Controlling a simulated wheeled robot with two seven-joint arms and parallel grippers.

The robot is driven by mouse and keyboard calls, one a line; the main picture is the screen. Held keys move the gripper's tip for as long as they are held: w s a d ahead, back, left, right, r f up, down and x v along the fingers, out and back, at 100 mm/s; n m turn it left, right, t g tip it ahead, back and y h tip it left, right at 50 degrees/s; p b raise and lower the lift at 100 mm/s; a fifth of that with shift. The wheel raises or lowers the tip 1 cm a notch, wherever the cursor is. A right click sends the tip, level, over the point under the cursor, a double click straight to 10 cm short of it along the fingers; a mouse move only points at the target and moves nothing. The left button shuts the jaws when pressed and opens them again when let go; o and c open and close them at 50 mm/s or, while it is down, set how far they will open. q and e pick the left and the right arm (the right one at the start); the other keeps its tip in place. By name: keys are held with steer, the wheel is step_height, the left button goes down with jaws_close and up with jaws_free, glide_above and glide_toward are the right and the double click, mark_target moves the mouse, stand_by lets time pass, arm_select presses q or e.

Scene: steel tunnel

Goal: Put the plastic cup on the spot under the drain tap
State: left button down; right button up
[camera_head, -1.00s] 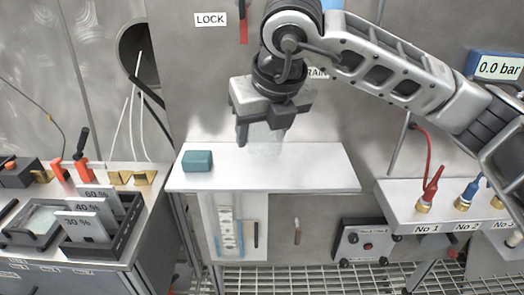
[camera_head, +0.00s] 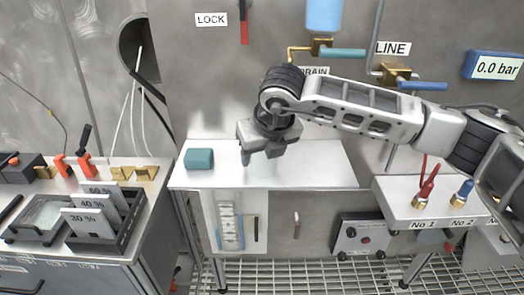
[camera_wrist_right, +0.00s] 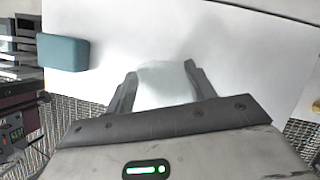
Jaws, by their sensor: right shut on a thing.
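My right gripper (camera_head: 260,158) is low over the white shelf (camera_head: 320,173), below the drain tap (camera_head: 322,49) and slightly left of it. In the right wrist view the fingers (camera_wrist_right: 158,88) are shut on the pale, translucent plastic cup (camera_wrist_right: 164,84), one on each side. The cup can hardly be made out in the head view. I cannot tell whether its base touches the shelf. No marked spot can be made out on the shelf. My left gripper is not in view.
A teal block (camera_head: 199,159) lies on the shelf left of the gripper; it also shows in the right wrist view (camera_wrist_right: 63,52). The line valve (camera_head: 398,76) is on the wall at right. A bench with labelled plates (camera_head: 85,222) stands at left. The shelf's right part is clear.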

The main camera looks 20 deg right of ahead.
steer(key=shift+f+b, duration=0.25)
steer(key=shift+b, duration=0.1)
steer(key=o, duration=1)
steer(key=shift+r, duration=0.15)
